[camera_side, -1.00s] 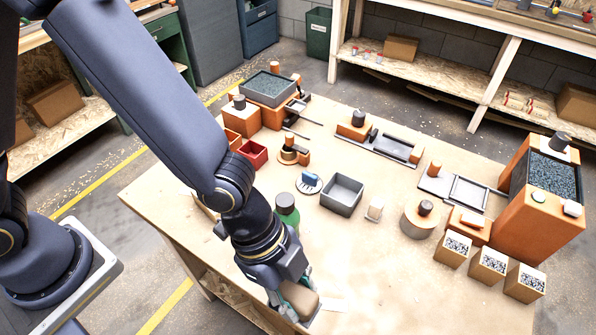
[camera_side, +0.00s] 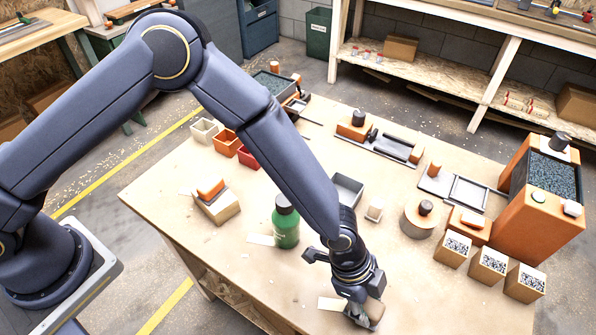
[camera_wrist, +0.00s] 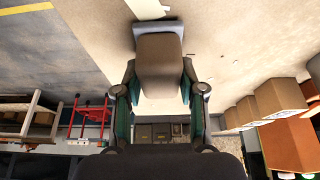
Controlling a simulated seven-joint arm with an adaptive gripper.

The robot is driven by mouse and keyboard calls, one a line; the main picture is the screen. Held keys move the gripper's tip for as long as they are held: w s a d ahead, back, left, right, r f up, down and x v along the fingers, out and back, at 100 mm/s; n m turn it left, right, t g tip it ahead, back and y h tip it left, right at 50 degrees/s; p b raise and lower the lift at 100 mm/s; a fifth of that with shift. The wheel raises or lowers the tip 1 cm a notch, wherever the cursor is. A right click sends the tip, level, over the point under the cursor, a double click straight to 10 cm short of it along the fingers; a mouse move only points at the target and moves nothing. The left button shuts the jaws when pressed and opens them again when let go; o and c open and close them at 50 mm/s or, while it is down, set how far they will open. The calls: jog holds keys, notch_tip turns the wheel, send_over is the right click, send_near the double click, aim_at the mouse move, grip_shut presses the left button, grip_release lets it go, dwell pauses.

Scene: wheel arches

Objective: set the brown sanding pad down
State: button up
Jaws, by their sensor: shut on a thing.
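My gripper (camera_side: 360,306) is near the front edge of the workbench (camera_side: 230,262) and points down. It is shut on the brown sanding pad (camera_side: 376,311), which shows only partly in the side view. In the wrist view the pad (camera_wrist: 158,62) sits between the two fingers of my gripper (camera_wrist: 159,82), with a grey strip along its far end. The tabletop lies beyond it. I cannot tell whether the pad touches the table or hangs just above it.
A white card (camera_side: 331,303) lies just left of my gripper. A green bottle (camera_side: 286,226) stands further left and back.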

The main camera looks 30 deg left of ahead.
jog(key=shift+f, duration=0.3)
jog(key=o, duration=1.2)
jog(key=shift+c, duration=0.2)
jog(key=v, duration=1.2)
jog(key=w+a+r+n+t+y, duration=0.2)
jog(key=a+r+n, duration=0.2)
jog(key=a+r, duration=0.5)
jog(key=w+a+r+n+t+y, duration=0.1)
jog(key=w+a+r+n+t, duration=0.3)
jog(key=a, duration=0.8)
jog(key=s+a+r+n, duration=0.4)
jog(key=s+a+n, duration=0.1)
jog(key=s+a, duration=0.2)
jog(key=s+a+r+n+y, duration=0.1)
jog(key=s+a+r+n, duration=0.3)
jog(key=s+a, duration=0.3)
jog(key=a+n, duration=0.1)
jog(key=a, duration=0.2)
jog(key=shift+a, duration=0.25)
